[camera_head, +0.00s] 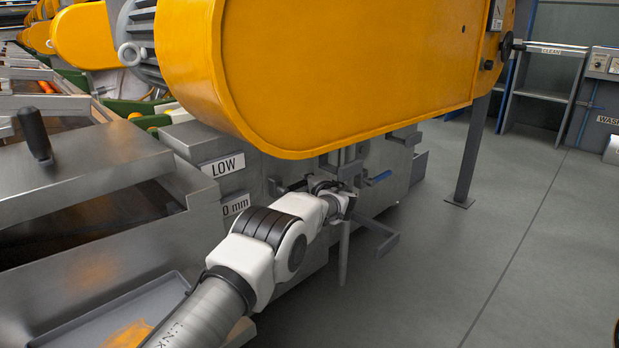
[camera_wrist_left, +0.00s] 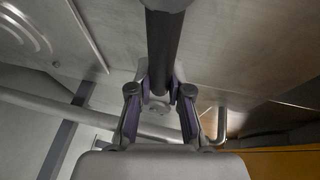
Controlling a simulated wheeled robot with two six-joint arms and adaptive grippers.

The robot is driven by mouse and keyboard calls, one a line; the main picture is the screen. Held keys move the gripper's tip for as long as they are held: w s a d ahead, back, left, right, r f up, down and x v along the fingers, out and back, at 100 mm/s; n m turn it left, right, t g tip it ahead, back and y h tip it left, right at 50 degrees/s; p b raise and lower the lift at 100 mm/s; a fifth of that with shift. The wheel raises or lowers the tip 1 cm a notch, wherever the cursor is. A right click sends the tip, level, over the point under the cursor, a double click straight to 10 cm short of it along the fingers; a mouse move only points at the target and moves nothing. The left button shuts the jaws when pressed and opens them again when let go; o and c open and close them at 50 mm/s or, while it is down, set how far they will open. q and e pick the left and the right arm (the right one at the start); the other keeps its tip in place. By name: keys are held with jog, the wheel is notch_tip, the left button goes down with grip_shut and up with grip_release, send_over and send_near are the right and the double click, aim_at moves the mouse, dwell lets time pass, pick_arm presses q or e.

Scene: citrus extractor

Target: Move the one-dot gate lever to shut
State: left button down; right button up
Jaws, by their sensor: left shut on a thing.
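In the wrist view my left gripper (camera_wrist_left: 160,88) is shut on a dark straight bar (camera_wrist_left: 165,50), which looks like a lever handle and runs up the picture between the two fingers. In the head view my left gripper (camera_head: 343,192) is under the big orange housing, at the front of the grey machine body, and partly hidden by its own wrist. Grey bars hang below the gripper. I see no dot marks, so I cannot tell from marks which lever is held. My right gripper is not in view.
The orange housing (camera_head: 340,70) overhangs my left gripper closely. Blocks labelled LOW (camera_head: 222,167) and "0 mm" (camera_head: 235,206) stand to the left. A steel cover (camera_head: 85,185) with a black knob and a tray (camera_head: 130,318) lie at lower left. The floor (camera_head: 480,260) at right is clear.

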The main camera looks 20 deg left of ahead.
pick_arm(q)
jog(key=shift+f, duration=0.15)
jog(key=c, duration=1.1)
grip_release()
jog(key=v, duration=1.2)
jog(key=shift+s, duration=0.1)
